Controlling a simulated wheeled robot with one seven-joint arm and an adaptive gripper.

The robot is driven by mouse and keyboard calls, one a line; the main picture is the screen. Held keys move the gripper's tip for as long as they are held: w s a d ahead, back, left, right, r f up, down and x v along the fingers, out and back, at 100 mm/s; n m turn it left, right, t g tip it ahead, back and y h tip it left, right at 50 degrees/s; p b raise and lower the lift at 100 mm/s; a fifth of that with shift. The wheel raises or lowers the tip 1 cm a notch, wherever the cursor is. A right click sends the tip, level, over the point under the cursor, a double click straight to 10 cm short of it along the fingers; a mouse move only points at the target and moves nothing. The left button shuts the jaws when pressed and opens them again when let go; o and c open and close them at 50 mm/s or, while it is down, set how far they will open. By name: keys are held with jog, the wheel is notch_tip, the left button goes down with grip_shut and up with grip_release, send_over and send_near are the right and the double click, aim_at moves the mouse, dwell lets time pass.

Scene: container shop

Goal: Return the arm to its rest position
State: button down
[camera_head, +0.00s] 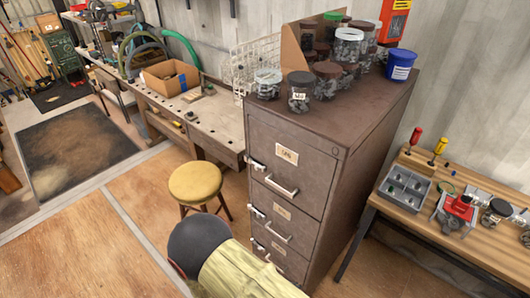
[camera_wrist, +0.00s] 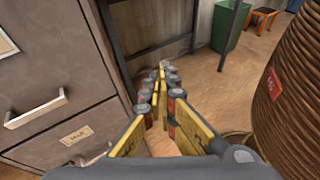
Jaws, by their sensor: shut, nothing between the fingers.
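My gripper (camera_wrist: 160,85) shows in the wrist view with its yellow-sided fingers together at the tips and nothing between them. It points over the floor, to the right of a brown filing cabinet (camera_wrist: 45,70) and apart from it. In the head view my arm shows at the bottom middle, in front of the filing cabinet (camera_head: 285,165). The gripper itself is not visible in the head view.
Jars (camera_head: 300,92) and a blue tub (camera_head: 400,65) stand on the cabinet. A yellow stool (camera_head: 196,182) is close to my arm. A wooden bench (camera_head: 410,214) is at right. A woven basket (camera_wrist: 290,100) is right of my gripper. Floor is open at left.

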jog(key=s+r+m+g+y+b, duration=0.1)
jog(key=s+r+m+g+y, duration=0.2)
jog(key=r+m+y, duration=0.55)
jog(key=s+r+m+g+y, duration=0.25)
jog(key=r+m, duration=0.35)
jog(key=r, duration=0.6)
jog(key=s+d+r+m+t+y, duration=0.1)
jog(key=d+r+m+t, duration=0.2)
jog(key=d+r, duration=0.2)
jog(key=s+d+r+m+t+y+b, duration=0.1)
jog(key=d+r+m+t, duration=0.2)
jog(key=r, duration=0.9)
jog(key=shift+s+d+r+t+y, duration=0.15)
jog(key=shift+d+r+t+y, duration=0.25)
jog(key=shift+d, duration=0.65)
jog(key=shift+f+m, duration=0.15)
jog(key=shift+m, duration=0.1)
